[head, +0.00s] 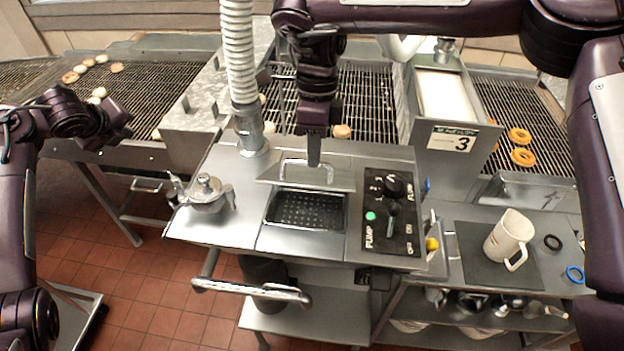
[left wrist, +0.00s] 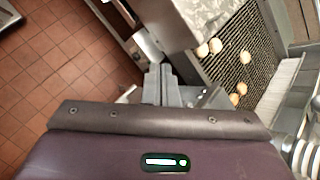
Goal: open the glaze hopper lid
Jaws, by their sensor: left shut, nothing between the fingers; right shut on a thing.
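The glaze hopper lid (head: 340,179) is a flat metal plate with a bar handle (head: 290,164). It stands tilted up at the back of the hopper opening (head: 305,209), where a dark perforated screen shows. My right gripper (head: 314,160) comes down from above and is shut on the lid handle; its fingertips partly cover the handle. My left gripper (head: 122,122) is off to the left, well apart from the hopper, above the conveyor's near edge. In the left wrist view its fingers (left wrist: 161,84) are together with nothing between them.
A pump control panel (head: 391,213) sits right of the opening. A metal valve pot (head: 208,190) and a ribbed white hose (head: 240,60) stand to the left. A beige pitcher (head: 508,238) stands on a dark mat (head: 470,265) at the right. Conveyors (head: 150,88) carry doughnuts behind.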

